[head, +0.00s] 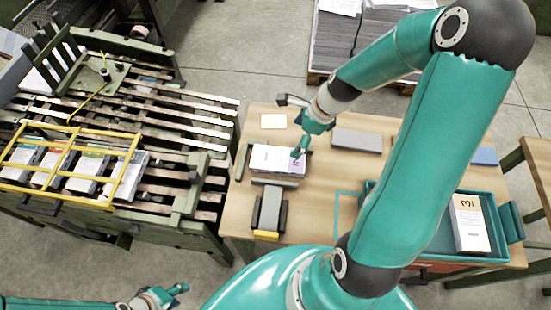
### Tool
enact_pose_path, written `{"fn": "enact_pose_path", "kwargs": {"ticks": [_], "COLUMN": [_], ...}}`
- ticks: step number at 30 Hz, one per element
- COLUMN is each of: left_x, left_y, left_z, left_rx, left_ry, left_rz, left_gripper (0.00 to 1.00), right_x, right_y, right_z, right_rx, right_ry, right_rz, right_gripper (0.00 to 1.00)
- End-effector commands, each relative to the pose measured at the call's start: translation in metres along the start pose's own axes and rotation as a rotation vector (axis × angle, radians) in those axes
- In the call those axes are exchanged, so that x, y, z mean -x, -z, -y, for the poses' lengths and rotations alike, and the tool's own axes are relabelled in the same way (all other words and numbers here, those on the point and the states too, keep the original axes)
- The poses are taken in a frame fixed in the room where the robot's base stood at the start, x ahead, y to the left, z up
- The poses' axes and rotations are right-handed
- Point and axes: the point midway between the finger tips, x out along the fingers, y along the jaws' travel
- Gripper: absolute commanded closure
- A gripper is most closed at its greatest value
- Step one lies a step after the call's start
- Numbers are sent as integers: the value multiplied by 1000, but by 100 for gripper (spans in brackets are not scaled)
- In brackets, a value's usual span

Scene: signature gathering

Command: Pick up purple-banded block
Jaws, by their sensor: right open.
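The purple-banded block (270,158) is a white slab with a purple band at its right end. It lies on the wooden table, left of the middle. My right gripper (300,151) is open and hangs over the banded right end of the block. Whether its fingers touch the block cannot be told. My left gripper (180,289) is low at the lower left, above the floor and far from the block. Its jaw state is too small to tell.
A slatted machine (175,125) with a yellow frame (69,148) over several blocks stands at left. On the table are a grey block in a holder (270,208), a grey slab (357,140) and a teal tray (485,255) with a white block (469,224). My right arm hides the middle.

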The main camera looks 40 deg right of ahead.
Motion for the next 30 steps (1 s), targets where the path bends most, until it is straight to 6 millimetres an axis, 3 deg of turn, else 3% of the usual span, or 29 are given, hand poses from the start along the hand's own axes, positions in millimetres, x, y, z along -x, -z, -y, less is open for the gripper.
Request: {"fn": "enact_pose_path", "kwargs": {"ticks": [3,9,17,25,30], "left_x": [-8,-17,-21,-39,-42], "left_y": [0,0,1,1,1], "left_z": [3,6,8,14,15], "left_rx": [0,0,0,0,0], "left_ry": [0,0,0,0,0], "left_rz": [-1,-1,-1,-1,-1], "left_gripper": [60,60,60,60,60], "right_x": [-31,-64,-79,-117,-124], "right_y": [2,2,4,6,5], "right_z": [-1,-1,-1,-3,-2], "right_rx": [0,-2,-7,-7,-8], "right_ry": [-5,-2,1,1,4], "right_rz": [-1,-1,-1,-1,-1], "right_gripper": [0,0,0,0,0]}}
